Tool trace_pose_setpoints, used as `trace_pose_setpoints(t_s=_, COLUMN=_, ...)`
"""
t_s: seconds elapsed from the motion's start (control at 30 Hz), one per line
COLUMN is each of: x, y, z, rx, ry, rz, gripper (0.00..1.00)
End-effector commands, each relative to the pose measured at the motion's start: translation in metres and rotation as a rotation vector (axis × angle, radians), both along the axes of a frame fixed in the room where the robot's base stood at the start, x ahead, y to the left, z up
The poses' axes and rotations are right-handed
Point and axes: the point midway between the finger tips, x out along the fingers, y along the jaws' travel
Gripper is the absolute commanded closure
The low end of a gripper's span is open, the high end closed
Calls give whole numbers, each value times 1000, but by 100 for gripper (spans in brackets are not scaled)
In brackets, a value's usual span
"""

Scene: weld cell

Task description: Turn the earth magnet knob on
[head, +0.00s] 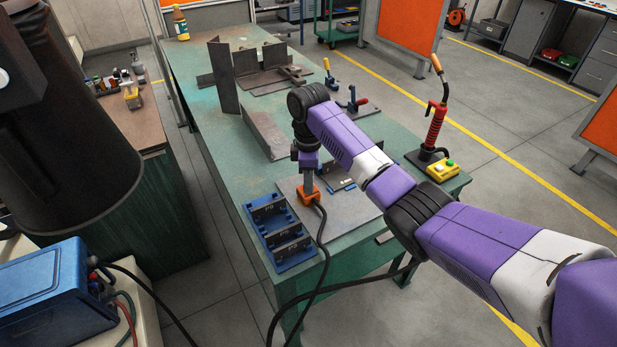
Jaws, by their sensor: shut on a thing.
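The earth magnet (313,200) is a small orange block on the grey plate (350,215) near the front of the green table. A black cable runs from it down over the table edge. My gripper (308,187) points straight down onto the top of the magnet, its fingers shut. The knob is hidden between the fingers, so its turn position cannot be seen.
A blue fixture tray (297,254) stands close to the left of the magnet. Dark steel plates (264,135) stand further back. A red-handled torch (435,128) and a yellow button box (442,171) are at the right edge. My arm crosses the right side.

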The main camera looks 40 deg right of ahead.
Motion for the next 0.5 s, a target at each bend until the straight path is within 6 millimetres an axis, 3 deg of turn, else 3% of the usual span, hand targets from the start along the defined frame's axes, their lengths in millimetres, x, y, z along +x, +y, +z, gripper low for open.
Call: trace_pose_setpoints(t_s=0.5, x=0, y=2, z=4, rx=1, ry=2, rz=-465, gripper=100)
